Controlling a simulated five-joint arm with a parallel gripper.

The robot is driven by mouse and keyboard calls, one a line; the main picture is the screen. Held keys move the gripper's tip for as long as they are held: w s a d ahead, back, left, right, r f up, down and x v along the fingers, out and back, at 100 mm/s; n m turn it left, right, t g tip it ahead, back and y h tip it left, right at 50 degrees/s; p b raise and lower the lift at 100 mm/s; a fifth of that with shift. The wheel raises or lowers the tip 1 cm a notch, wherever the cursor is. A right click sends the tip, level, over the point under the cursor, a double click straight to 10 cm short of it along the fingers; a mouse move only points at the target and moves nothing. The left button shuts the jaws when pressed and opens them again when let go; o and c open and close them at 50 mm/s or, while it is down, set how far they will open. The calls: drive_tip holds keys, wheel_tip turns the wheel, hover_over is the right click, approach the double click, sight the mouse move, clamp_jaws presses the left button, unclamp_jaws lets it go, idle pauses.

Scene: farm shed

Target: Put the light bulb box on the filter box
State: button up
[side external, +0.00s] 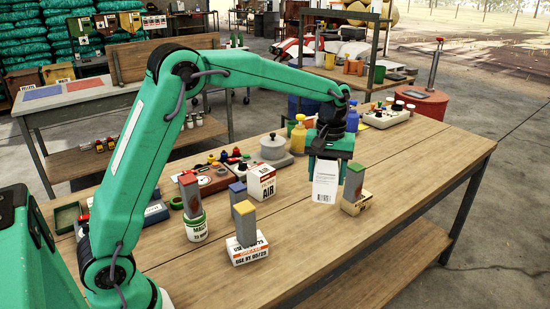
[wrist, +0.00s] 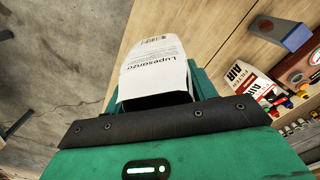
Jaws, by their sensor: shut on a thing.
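A white box with small print and a barcode (side external: 325,182), likely the light bulb box, is in the jaws of my gripper (side external: 328,158). In the wrist view this box (wrist: 158,68) reads "Lupesanzo" and sticks out past my gripper (wrist: 155,97), which is shut on it. It hangs roughly upright; I cannot tell its exact height above the table.
A yellow-topped block on a white box (side external: 246,238), a blue-topped block (side external: 238,195) and a can (side external: 195,227) stand nearer. The table's front right is clear.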

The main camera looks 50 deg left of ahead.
drive_tip(key=s+a+r+n, duration=0.1)
drive_tip(key=a+r+n, duration=0.2)
drive_tip(key=a+n, duration=0.3)
drive_tip(key=s+a+r+n, duration=0.1)
drive_tip(key=a+r+n, duration=0.2)
drive_tip(key=a, duration=0.6)
drive_tip(key=n, duration=0.1)
hover_over(261, 169)
drive_tip(key=shift+a+f, duration=0.1)
drive_tip(key=shift+f, duration=5.15)
drive_tip(key=shift+f, duration=0.15)
drive_tip(key=o, duration=1)
wheel_tip(261, 169, up, 12)
drive_tip(key=shift+r, duration=0.2)
